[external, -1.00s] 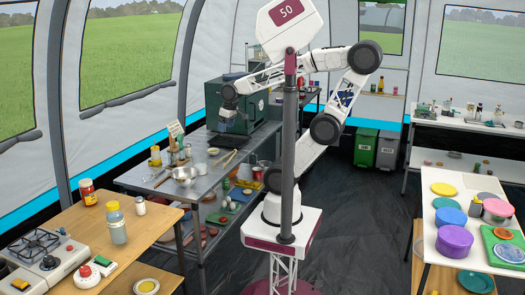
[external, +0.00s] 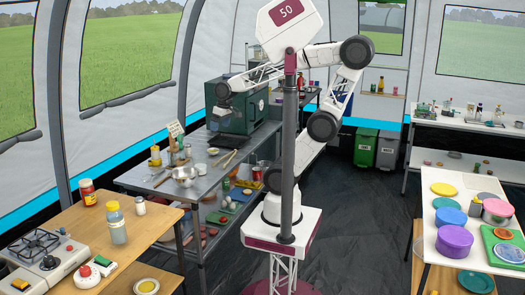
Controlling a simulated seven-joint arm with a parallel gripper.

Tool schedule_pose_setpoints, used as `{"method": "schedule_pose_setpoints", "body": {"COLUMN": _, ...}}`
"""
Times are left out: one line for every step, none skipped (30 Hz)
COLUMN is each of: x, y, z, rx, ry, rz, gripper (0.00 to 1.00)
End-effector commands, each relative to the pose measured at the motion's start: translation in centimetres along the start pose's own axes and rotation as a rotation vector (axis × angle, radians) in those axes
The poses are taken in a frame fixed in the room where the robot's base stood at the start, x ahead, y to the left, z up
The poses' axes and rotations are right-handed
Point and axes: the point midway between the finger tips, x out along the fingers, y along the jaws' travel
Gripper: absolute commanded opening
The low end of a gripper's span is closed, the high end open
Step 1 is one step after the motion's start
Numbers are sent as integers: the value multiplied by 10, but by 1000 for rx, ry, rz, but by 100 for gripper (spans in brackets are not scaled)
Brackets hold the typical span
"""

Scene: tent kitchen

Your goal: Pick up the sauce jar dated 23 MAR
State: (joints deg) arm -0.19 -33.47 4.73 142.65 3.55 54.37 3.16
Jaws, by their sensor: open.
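No date is readable in the external view, so I cannot tell which container is the sauce jar dated 23 MAR. A red jar with a label (external: 88,193) stands at the back left of the wooden table. Several small jars and bottles stand at the back of the steel table, including a yellow one (external: 155,156). My gripper (external: 222,111) is open, small in the picture, in front of the green oven and above the far part of the steel table. It appears clear of the jars; its fingers are hard to make out.
The steel table (external: 225,172) also holds a metal bowl (external: 185,173), a board and utensils. The green oven (external: 250,112) stands close behind my gripper.

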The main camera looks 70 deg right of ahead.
Motion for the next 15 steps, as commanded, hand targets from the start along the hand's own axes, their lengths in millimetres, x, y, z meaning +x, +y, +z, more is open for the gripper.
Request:
{"method": "schedule_pose_setpoints", "body": {"x": 1, "y": -5, "z": -8, "rx": 19, "ry": -11, "rz": -17, "gripper": 100}}
{"method": "schedule_pose_setpoints", "body": {"x": 2, "y": -8, "z": -13, "rx": 34, "ry": -19, "rz": -28, "gripper": 100}}
{"method": "schedule_pose_setpoints", "body": {"x": 2, "y": -14, "z": -21, "rx": 54, "ry": -28, "rz": -45, "gripper": 100}}
{"method": "schedule_pose_setpoints", "body": {"x": 3, "y": -17, "z": -27, "rx": 69, "ry": -35, "rz": -58, "gripper": 100}}
{"method": "schedule_pose_setpoints", "body": {"x": 4, "y": -21, "z": -32, "rx": 88, "ry": -44, "rz": -72, "gripper": 100}}
{"method": "schedule_pose_setpoints", "body": {"x": 5, "y": -27, "z": -40, "rx": 110, "ry": -54, "rz": -89, "gripper": 100}}
{"method": "schedule_pose_setpoints", "body": {"x": 6, "y": -31, "z": -47, "rx": 127, "ry": -63, "rz": -102, "gripper": 100}}
{"method": "schedule_pose_setpoints", "body": {"x": 7, "y": -35, "z": -52, "rx": 146, "ry": -72, "rz": -116, "gripper": 100}}
{"method": "schedule_pose_setpoints", "body": {"x": 9, "y": -41, "z": -61, "rx": 169, "ry": -84, "rz": -133, "gripper": 100}}
{"method": "schedule_pose_setpoints", "body": {"x": 10, "y": -45, "z": -67, "rx": 186, "ry": -93, "rz": -147, "gripper": 100}}
{"method": "schedule_pose_setpoints", "body": {"x": 12, "y": -50, "z": -73, "rx": 205, "ry": -102, "rz": -159, "gripper": 100}}
{"method": "schedule_pose_setpoints", "body": {"x": 13, "y": -56, "z": -81, "rx": 227, "ry": -114, "rz": -176, "gripper": 100}}
{"method": "schedule_pose_setpoints", "body": {"x": 14, "y": -60, "z": -87, "rx": 245, "ry": -124, "rz": -189, "gripper": 100}}
{"method": "schedule_pose_setpoints", "body": {"x": 16, "y": -64, "z": -94, "rx": 263, "ry": -134, "rz": -201, "gripper": 100}}
{"method": "schedule_pose_setpoints", "body": {"x": 18, "y": -70, "z": -102, "rx": 287, "ry": -147, "rz": -218, "gripper": 100}}
